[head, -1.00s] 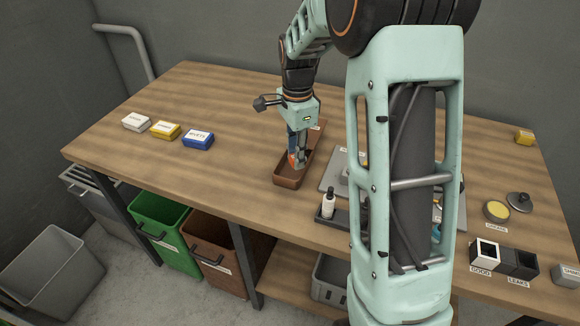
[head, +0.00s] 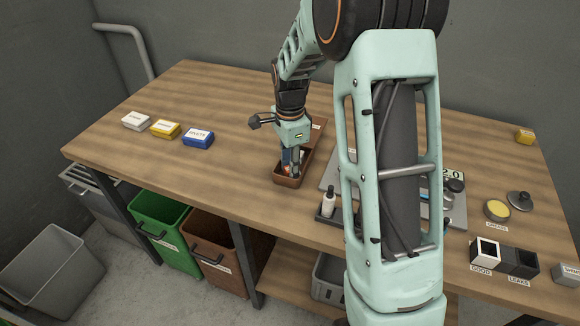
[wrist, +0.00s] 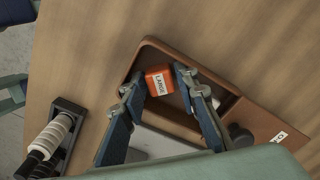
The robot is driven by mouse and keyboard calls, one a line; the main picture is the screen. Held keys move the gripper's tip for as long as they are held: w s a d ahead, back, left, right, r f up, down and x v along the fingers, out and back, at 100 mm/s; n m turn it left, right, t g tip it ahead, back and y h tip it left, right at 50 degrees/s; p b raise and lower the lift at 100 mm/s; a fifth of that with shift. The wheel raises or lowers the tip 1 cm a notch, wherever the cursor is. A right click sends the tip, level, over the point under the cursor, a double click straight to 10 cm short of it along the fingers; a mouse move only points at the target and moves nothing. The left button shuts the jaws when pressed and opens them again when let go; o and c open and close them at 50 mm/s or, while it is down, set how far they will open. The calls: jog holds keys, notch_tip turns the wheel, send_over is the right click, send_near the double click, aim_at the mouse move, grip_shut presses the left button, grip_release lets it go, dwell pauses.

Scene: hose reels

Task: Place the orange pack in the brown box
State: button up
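The orange pack (wrist: 159,81), with a white label, is inside the near end of the brown box (wrist: 215,77) in the wrist view. My gripper (wrist: 158,76) reaches into the box with its fingers spread on either side of the pack, and a small gap shows by the left finger. In the head view my gripper (head: 291,170) points down into the near end of the long brown box (head: 288,183). The pack is mostly hidden there behind the fingers and the box wall. A divider shows farther along the box.
White, yellow and blue packs (head: 198,138) lie at the left of the table. My arm hides part of a grey board (head: 455,213). Green and brown bins stand below the table edge.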

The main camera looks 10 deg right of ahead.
jog(key=shift+r, duration=0.1)
notch_tip(320, 180, up, 12)
dwell(0.6)
jog(key=shift+r, duration=0.1)
